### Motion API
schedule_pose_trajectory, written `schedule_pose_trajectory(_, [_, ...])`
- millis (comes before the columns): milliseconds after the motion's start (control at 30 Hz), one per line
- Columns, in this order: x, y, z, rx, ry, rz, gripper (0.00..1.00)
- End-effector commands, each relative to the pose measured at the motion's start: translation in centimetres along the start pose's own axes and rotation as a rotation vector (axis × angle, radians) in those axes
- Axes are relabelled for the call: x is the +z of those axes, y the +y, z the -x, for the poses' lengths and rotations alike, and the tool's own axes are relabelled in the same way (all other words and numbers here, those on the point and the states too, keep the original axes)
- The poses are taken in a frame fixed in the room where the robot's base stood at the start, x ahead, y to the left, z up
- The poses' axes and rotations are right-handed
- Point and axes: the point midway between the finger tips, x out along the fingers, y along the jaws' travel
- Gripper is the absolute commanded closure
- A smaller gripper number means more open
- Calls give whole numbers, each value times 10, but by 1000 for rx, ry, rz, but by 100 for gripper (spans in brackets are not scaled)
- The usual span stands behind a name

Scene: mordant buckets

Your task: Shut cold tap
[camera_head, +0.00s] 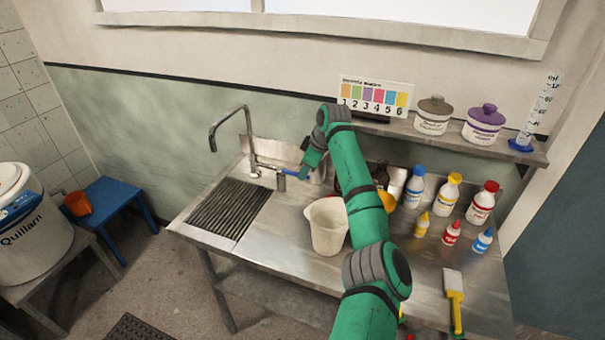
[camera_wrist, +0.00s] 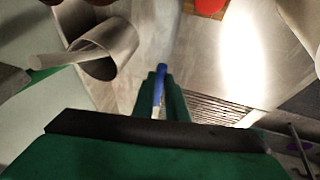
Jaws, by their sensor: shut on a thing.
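The cold tap has a blue lever (camera_head: 294,174) beside the base of the grey gooseneck tap (camera_head: 251,140) at the back of the steel sink unit. My gripper (camera_head: 306,170) is at this lever, reaching down from the right. In the wrist view the blue lever (camera_wrist: 160,85) lies between the two green fingers of my gripper (camera_wrist: 162,92), which are shut on it. My fingers hide part of the lever, and the valve below it is hard to make out.
A cream jug (camera_head: 326,228) stands on the steel top under my arm. The slatted drainer (camera_head: 229,208) lies left of it. Several bottles, including a white one with a red cap (camera_head: 483,203), stand at the right. A shelf (camera_head: 400,131) with jars is above.

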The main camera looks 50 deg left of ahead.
Motion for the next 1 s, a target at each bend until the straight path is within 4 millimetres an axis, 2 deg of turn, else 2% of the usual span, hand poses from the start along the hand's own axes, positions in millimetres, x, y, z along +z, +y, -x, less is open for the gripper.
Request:
schedule_pose_trajectory(200, [9,6,2,-9,4,20,100])
schedule_pose_trajectory(567, [11,7,3,-8,4,22,100])
schedule_pose_trajectory(600, [11,7,3,-7,4,22,86])
schedule_pose_trajectory(667, [12,7,3,-7,4,22,71])
schedule_pose_trajectory(1000, [12,7,3,-7,4,20,69])
